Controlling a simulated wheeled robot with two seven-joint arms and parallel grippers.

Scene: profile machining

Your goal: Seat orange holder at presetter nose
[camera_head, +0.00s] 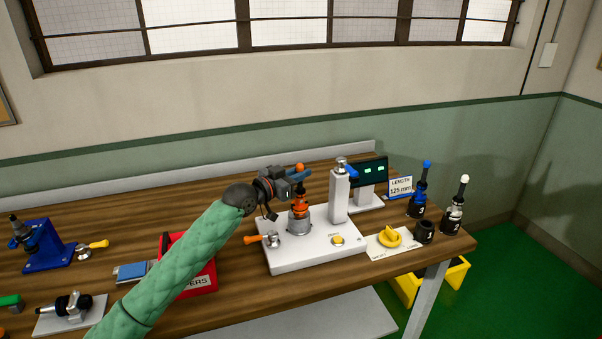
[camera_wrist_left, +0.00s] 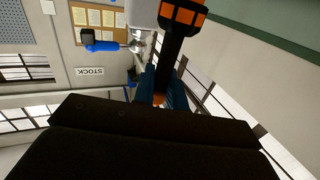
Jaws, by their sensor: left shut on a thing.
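The orange holder (camera_head: 299,206) stands upright at the grey presetter nose (camera_head: 299,224), on the white presetter base (camera_head: 330,251). I cannot tell whether it is fully down in the nose. Its orange tip (camera_head: 299,167) shows above my left gripper (camera_head: 298,175). That gripper is shut on the upper shank of the holder, with its blue fingers around it. In the left wrist view the orange and black holder body (camera_wrist_left: 184,16) shows past the fingers (camera_wrist_left: 165,88). My right gripper is not in view.
The presetter column (camera_head: 339,195) with a blue probe stands just right of the holder. An orange-handled lever (camera_head: 258,239) and yellow button (camera_head: 338,240) are on the base. A blue-tipped holder (camera_head: 421,188) and white-tipped holder (camera_head: 457,202) stand right. A red bin (camera_head: 202,279) is behind my left arm.

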